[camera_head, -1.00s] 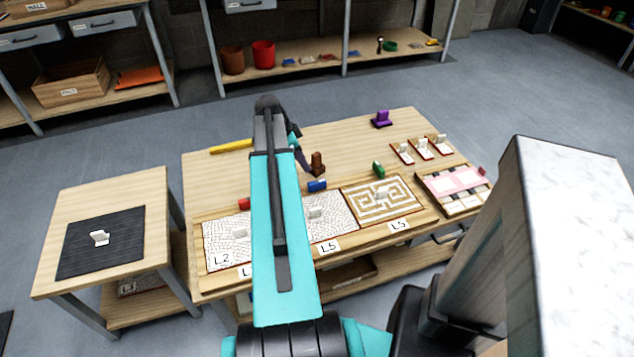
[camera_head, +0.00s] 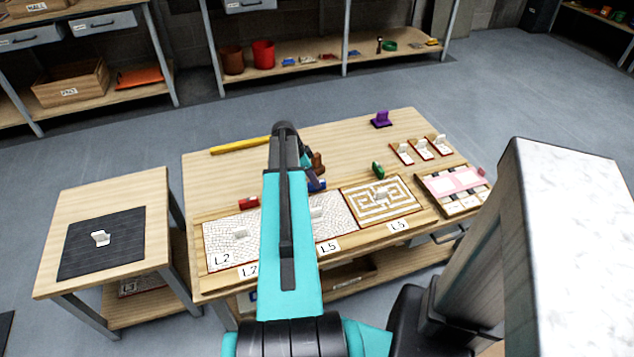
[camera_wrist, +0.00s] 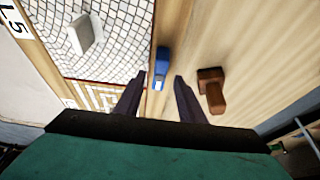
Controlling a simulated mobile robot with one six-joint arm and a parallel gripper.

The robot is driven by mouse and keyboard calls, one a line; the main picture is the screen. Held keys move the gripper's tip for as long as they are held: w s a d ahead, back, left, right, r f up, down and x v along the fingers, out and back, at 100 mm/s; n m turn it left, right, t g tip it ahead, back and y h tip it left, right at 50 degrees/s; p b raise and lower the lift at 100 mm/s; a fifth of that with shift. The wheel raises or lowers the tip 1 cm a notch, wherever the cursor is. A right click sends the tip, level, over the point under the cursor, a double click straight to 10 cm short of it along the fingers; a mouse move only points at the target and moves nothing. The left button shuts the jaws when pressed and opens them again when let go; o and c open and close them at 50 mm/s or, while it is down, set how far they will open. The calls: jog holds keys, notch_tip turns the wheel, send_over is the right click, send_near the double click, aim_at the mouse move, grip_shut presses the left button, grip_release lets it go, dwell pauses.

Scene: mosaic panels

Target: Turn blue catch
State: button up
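The blue catch (camera_wrist: 162,66) lies at the edge of a mosaic panel in the wrist view, just beyond my fingertips and roughly between them. In the head view, the blue catch (camera_head: 318,184) shows only in part beside my arm. My gripper (camera_wrist: 160,80) is open, its two dark fingers spread with nothing seen between them but bare wood and the near part of the catch. Whether the fingers touch the catch cannot be told. The mosaic panel (camera_wrist: 112,58) with a white handle (camera_wrist: 86,34) lies left of the catch.
A brown block-like piece (camera_wrist: 211,88) stands close to the right finger. In the head view, a red catch (camera_head: 248,203) and a green catch (camera_head: 378,170) sit along the panels' back edge. A purple piece (camera_head: 381,119) and a yellow bar (camera_head: 240,145) lie farther back.

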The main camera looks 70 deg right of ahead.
jog(key=shift+x, duration=1.85)
jog(key=shift+c, duration=0.4)
grip_shut()
